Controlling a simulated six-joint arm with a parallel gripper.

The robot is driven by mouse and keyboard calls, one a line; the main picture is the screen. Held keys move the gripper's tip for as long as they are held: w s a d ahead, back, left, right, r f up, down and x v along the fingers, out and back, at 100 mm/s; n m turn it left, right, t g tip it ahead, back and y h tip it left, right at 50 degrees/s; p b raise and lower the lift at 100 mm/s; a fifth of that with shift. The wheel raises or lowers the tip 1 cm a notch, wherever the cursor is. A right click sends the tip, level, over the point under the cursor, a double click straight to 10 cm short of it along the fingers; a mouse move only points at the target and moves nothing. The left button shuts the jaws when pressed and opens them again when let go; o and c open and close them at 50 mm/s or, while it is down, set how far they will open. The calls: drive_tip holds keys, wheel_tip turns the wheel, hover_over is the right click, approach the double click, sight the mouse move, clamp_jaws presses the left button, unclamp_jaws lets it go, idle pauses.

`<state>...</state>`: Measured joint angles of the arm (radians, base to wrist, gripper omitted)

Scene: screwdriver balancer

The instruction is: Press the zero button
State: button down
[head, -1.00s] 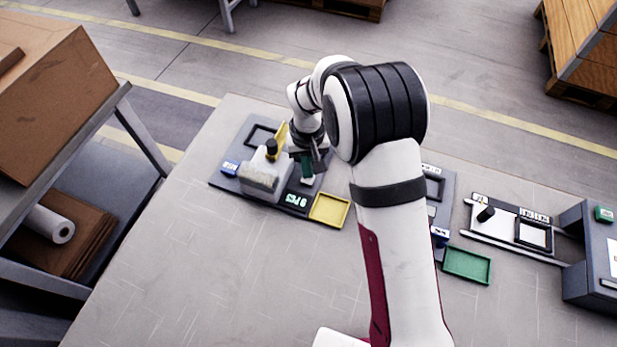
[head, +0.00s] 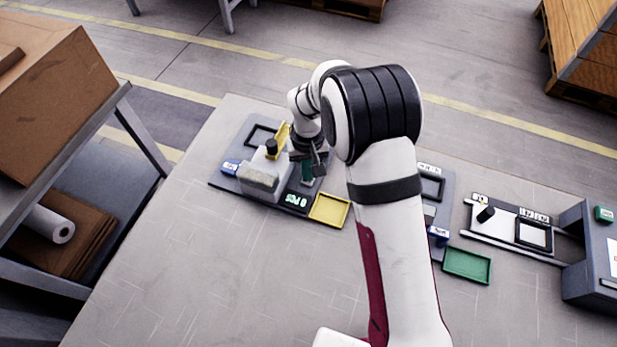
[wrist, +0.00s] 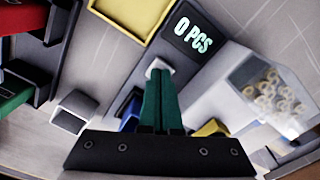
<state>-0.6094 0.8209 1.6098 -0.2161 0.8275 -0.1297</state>
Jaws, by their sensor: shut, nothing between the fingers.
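My gripper (head: 307,182) is at the counting station on the table, its green fingers pointing down beside the display. In the wrist view my gripper (wrist: 158,76) is shut with nothing between the fingers. A small white piece, which looks like the zero button (wrist: 157,64), shows just past the fingertips, partly hidden by them. I cannot tell whether they touch it. The dark display (head: 297,200) reads "0 PCS"; it also shows in the wrist view (wrist: 193,38), just right of the fingertips.
A yellow tray (head: 329,210) lies in front of the display. A pale box-shaped unit (head: 263,178) stands left of my gripper; in the wrist view a clear bin (wrist: 272,92) holds several small parts. A green tray (head: 467,264) lies to the right. The table's front left is clear.

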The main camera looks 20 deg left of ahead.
drive_tip(key=shift+r, duration=3.5)
drive_tip(key=shift+r, duration=0.1)
wheel_tip(320, 180, up, 6)
drive_tip(key=shift+f, duration=0.1)
